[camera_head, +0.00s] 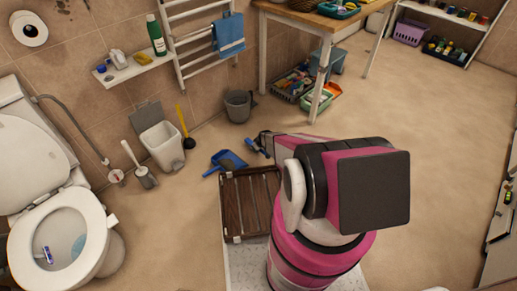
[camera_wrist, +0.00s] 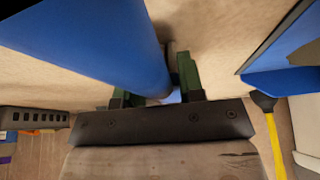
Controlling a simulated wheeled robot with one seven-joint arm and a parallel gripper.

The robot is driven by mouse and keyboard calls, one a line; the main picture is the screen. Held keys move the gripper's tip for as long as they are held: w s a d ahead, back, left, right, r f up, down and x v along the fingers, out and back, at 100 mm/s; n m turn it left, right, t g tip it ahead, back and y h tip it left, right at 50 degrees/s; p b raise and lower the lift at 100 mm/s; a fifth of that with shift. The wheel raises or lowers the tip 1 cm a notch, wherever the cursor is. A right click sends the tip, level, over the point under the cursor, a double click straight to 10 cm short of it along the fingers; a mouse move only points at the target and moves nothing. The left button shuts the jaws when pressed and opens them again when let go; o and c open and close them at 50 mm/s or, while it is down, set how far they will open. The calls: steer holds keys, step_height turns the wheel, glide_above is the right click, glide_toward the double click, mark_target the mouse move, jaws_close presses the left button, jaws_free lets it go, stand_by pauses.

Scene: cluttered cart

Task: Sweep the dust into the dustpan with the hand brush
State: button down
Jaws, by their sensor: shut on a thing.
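The blue hand brush (camera_head: 252,146) is at my gripper (camera_head: 265,143), just above or on the floor; its height is hard to tell. In the wrist view the brush's blue body (camera_wrist: 95,45) fills the upper left, and my gripper (camera_wrist: 168,93) is shut on its narrow part between the green fingers. The blue dustpan (camera_head: 229,160) lies on the floor to the left of the brush, apart from it. Part of the dustpan (camera_wrist: 283,78) shows at the right of the wrist view. I cannot make out the dust. The bristles are hidden.
A slatted brown wooden rack (camera_head: 250,203) lies just in front of the dustpan. A plunger with a yellow handle (camera_head: 182,121), a white bin (camera_head: 160,142) and a grey bucket (camera_head: 238,106) stand along the wall. A wooden table (camera_head: 325,20) stands behind. The floor at right is clear.

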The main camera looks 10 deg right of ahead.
mark_target(248, 158)
steer(key=shift+s+a+f, duration=0.25)
steer(key=shift+s+a, duration=0.3)
steer(key=shift+a, duration=0.05)
steer(key=shift+s+a+f, duration=0.2)
steer(key=shift+s+a, duration=0.3)
steer(key=shift+a, duration=0.05)
steer(key=shift+s+a+f, duration=0.2)
steer(key=shift+s+a, duration=0.55)
steer(key=shift+a, duration=0.3)
steer(key=shift+s+a+f, duration=0.2)
steer(key=shift+s+a, duration=0.55)
steer(key=shift+a, duration=0.3)
steer(key=shift+r, duration=0.1)
steer(key=shift+d+r, duration=0.15)
steer(key=shift+r, duration=2.35)
steer(key=r, duration=0.2)
steer(key=shift+w+d+r, duration=0.1)
steer(key=shift+w+r, duration=0.2)
steer(key=shift+r, duration=0.05)
